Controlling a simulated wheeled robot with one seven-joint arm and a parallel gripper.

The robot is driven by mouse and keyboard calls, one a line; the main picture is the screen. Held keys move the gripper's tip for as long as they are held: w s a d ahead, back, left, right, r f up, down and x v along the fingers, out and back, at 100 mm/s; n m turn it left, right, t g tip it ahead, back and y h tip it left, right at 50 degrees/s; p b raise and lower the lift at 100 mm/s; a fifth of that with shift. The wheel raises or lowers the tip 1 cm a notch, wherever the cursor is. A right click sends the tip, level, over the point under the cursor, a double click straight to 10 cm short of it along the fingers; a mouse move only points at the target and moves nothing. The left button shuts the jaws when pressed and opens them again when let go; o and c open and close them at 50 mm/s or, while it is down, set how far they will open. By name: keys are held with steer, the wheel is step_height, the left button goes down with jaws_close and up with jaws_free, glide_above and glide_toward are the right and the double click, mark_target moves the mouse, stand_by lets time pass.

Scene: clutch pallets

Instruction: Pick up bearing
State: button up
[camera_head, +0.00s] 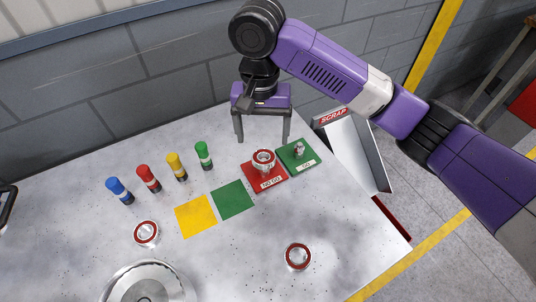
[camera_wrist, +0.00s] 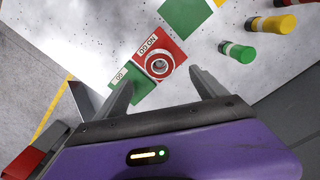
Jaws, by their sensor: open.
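A ring-shaped bearing with a red band (camera_head: 263,154) sits on the red NO GO block (camera_head: 278,180), raised above it on what looks like a metal gauge. In the wrist view the same bearing (camera_wrist: 158,65) shows just beyond my fingertips. A second bearing (camera_head: 146,223) lies flat on the table at left, and a third (camera_head: 298,246) lies near the front. My gripper (camera_head: 262,132) is open and empty, pointing down behind the NO GO block. In the wrist view its fingers (camera_wrist: 162,82) stand apart, with nothing between them.
A green GO block (camera_head: 310,167) with a metal plug stands right beside the NO GO block. Yellow (camera_head: 196,216) and green (camera_head: 233,200) squares lie at left. Several coloured cylinders (camera_head: 176,167) stand behind them. A scrap chute (camera_head: 358,158) is at the right edge; a round metal part (camera_head: 118,288) is at front left.

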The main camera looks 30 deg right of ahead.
mark_target(264, 159)
steer(key=shift+s+f+p, duration=0.1)
steer(key=shift+f+p, duration=0.4)
steer(key=shift+f, duration=3.45)
steer(key=shift+c, duration=0.2)
jaws_close()
steer(key=shift+r, duration=0.1)
step_height(264, 159, up, 20)
